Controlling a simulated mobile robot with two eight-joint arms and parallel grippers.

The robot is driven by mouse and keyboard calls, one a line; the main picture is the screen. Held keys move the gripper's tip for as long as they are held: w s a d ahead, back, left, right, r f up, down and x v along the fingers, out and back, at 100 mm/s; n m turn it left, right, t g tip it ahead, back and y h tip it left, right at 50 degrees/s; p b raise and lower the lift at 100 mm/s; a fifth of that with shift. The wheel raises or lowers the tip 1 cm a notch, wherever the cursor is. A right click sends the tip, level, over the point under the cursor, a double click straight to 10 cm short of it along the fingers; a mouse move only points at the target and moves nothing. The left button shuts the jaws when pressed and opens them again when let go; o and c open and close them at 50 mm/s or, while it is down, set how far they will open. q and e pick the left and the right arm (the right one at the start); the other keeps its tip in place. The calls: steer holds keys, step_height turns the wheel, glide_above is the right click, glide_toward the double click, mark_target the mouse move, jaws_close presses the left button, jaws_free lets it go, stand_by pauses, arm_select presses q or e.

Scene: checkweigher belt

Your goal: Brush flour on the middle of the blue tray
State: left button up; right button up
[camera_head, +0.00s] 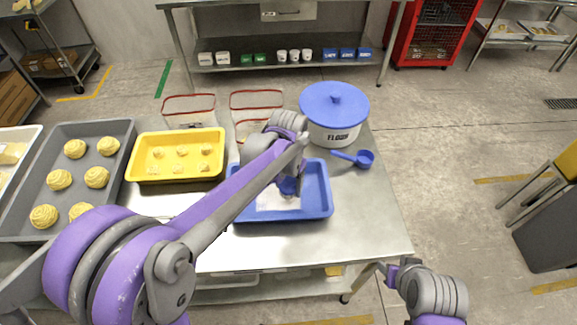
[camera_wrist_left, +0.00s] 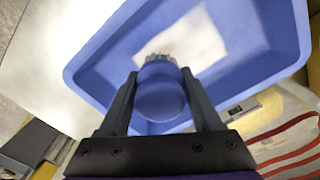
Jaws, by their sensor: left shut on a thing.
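The blue tray (camera_head: 318,205) lies on the steel table, and a pale patch of flour (camera_head: 268,200) covers part of its floor. My left gripper (camera_head: 290,183) is over the tray, shut on a blue brush (camera_wrist_left: 160,95). In the left wrist view the brush's pale bristles point at the tray (camera_wrist_left: 257,55) and the white flour patch (camera_wrist_left: 190,48). I cannot tell whether the bristles touch the floor. My right gripper (camera_head: 408,268) is at the table's front right corner; its fingers are too small to read.
A flour tub (camera_head: 333,132) with a blue lid (camera_head: 335,101) and a blue scoop (camera_head: 362,158) stand behind the tray. A yellow tray (camera_head: 150,171) and a grey tray (camera_head: 65,135) of dough swirls are at left. Red-rimmed wire baskets (camera_head: 256,92) are at the back. The table's right front is clear.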

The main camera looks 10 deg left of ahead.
arm_select(q)
steer(key=shift+w+d+r+p, duration=0.1)
steer(key=shift+r+p, duration=0.1)
steer(key=shift+r, duration=0.3)
steer(key=shift+d+r+p, duration=0.1)
steer(key=shift+r+p, duration=0.05)
steer(key=shift+r, duration=0.35)
steer(key=shift+a+r+p, duration=0.1)
steer(key=shift+r+p, duration=0.35)
steer(key=shift+r, duration=0.55)
arm_select(e)
step_height(320, 180, up, 3)
steer(key=shift+d+f, duration=0.15)
steer(key=shift+f, duration=0.05)
steer(key=shift+w, duration=0.1)
